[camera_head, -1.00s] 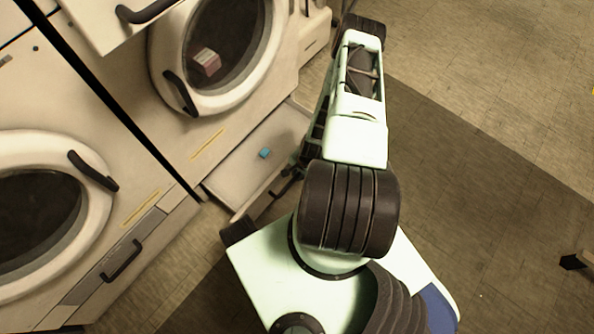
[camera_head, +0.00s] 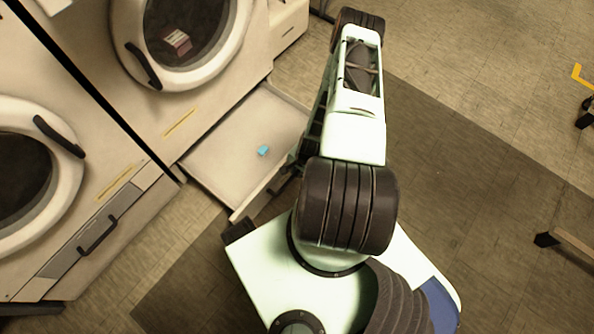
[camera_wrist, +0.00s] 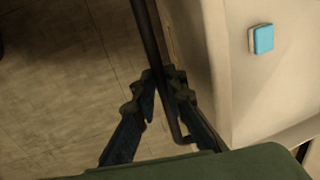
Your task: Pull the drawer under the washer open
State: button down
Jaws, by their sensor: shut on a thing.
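The drawer (camera_head: 225,165) under the washer (camera_head: 190,110) stands well out from the front, with a small blue block (camera_head: 263,151) lying inside. In the wrist view the drawer's pale inside (camera_wrist: 230,85) shows at right, with the blue block (camera_wrist: 263,39) in it. My gripper (camera_wrist: 165,85) is shut on the dark bar handle (camera_wrist: 150,40) on the drawer's front. In the head view my arm hides the gripper and part of the drawer's right side.
A second washer (camera_head: 75,190) with its own shut drawer and dark handle (camera_head: 98,235) stands at left. A red-and-white box (camera_head: 177,41) shows behind the round door. A wooden bar (camera_head: 570,245) lies at the far right.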

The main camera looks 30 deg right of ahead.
jog(key=shift+s, duration=0.25)
jog(key=c, duration=2)
grip_release()
jog(key=shift+o, duration=0.2)
jog(key=shift+d+r, duration=0.1)
notch_tip(320, 180, up, 10)
